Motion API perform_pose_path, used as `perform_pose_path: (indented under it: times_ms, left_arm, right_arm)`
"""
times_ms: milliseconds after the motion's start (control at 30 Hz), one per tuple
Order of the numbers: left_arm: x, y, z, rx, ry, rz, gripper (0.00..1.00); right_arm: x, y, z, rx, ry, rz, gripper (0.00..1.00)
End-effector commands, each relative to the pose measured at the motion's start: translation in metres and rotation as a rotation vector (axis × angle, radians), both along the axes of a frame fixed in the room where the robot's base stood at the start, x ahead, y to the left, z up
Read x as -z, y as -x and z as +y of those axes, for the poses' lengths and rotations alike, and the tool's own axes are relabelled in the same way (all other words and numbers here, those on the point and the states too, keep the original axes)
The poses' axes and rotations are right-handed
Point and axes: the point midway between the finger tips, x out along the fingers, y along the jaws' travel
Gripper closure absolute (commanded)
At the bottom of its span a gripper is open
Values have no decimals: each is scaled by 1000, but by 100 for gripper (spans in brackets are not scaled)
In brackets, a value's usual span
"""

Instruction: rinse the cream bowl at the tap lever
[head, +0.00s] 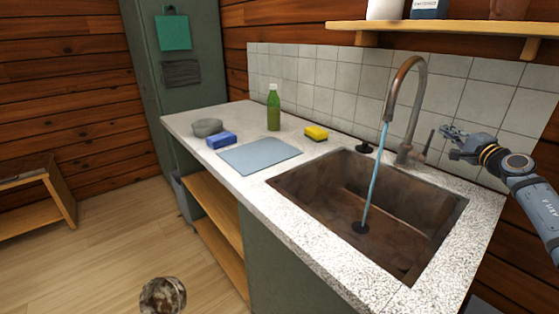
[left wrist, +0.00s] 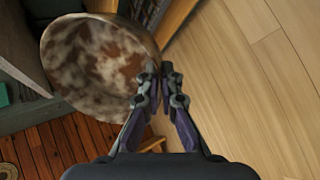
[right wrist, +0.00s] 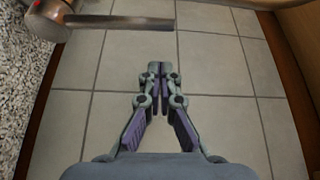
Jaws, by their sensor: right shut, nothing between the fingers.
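The cream bowl (head: 162,295) is blotched with brown dirt and shows at the bottom edge of the head view, over the floor in front of the counter. In the left wrist view my left gripper (left wrist: 160,75) is shut on the rim of the bowl (left wrist: 95,62), which is tilted. The tap (head: 407,95) runs a blue stream of water into the brown sink (head: 330,190). The tap lever (head: 429,142) stands on its right side and also shows in the right wrist view (right wrist: 120,21). My right gripper (head: 450,142) is shut and empty, just right of the lever.
A shelf (head: 450,33) hangs above the tap.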

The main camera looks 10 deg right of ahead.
Motion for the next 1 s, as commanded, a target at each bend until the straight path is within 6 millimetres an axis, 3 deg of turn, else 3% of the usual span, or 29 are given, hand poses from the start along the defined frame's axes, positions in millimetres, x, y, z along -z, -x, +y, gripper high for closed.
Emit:
perform_pose_path:
  times_ms: [367,800,1000]
  left_arm:
    - [21,0,0,0,0,-1,100]
    - [23,0,0,0,0,-1,100]
    - [50,0,0,0,0,0,100]
  right_arm:
    - [8,9,29,-2,4,4,100]
    - [7,9,33,-2,0,2,100]
    - [14,11,37,-2,29,-11,100]
